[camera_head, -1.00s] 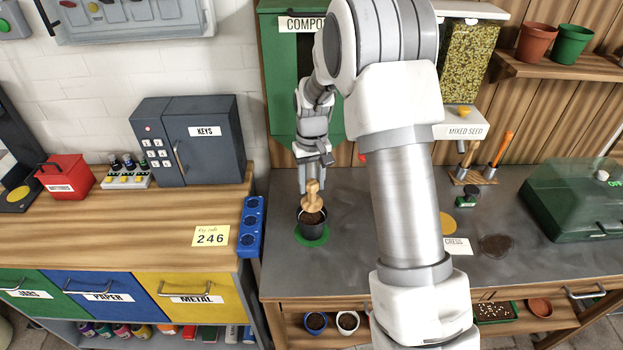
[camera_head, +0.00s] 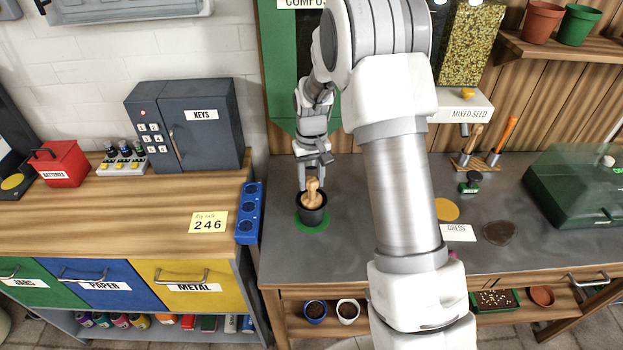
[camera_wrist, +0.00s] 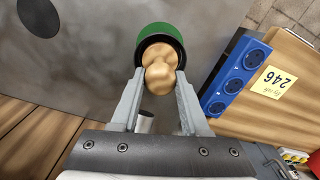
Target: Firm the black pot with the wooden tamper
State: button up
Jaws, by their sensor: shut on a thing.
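The black pot (camera_head: 312,217) stands on a round green mat (camera_head: 313,226) on the grey bench, below the compost dispenser. The wooden tamper (camera_head: 314,192) is upright with its lower end inside the pot. My gripper (camera_head: 314,180) is shut on the tamper's upper part from above. In the wrist view the tamper (camera_wrist: 159,68) sits between the two fingers of my gripper (camera_wrist: 160,85), with the black pot (camera_wrist: 143,45) and green mat (camera_wrist: 158,28) beyond it. The soil inside the pot is hidden by the tamper.
A blue socket strip (camera_head: 249,213) runs along the edge of the wooden counter (camera_head: 90,215) left of the pot. The compost dispenser (camera_head: 283,75) stands behind. A cress label (camera_head: 457,232) and a green-lidded box (camera_head: 580,190) are to the right. Bare bench surrounds the mat.

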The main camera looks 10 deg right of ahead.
jog(key=shift+f+b, duration=0.5)
jog(key=shift+f, duration=0.1)
dwell(1.6)
jog(key=shift+r+p, duration=2.15)
jog(key=shift+r, duration=1.4)
notch_tip(320, 180, up, 6)
jog(key=p, duration=0.3)
jog(key=shift+p, duration=0.35)
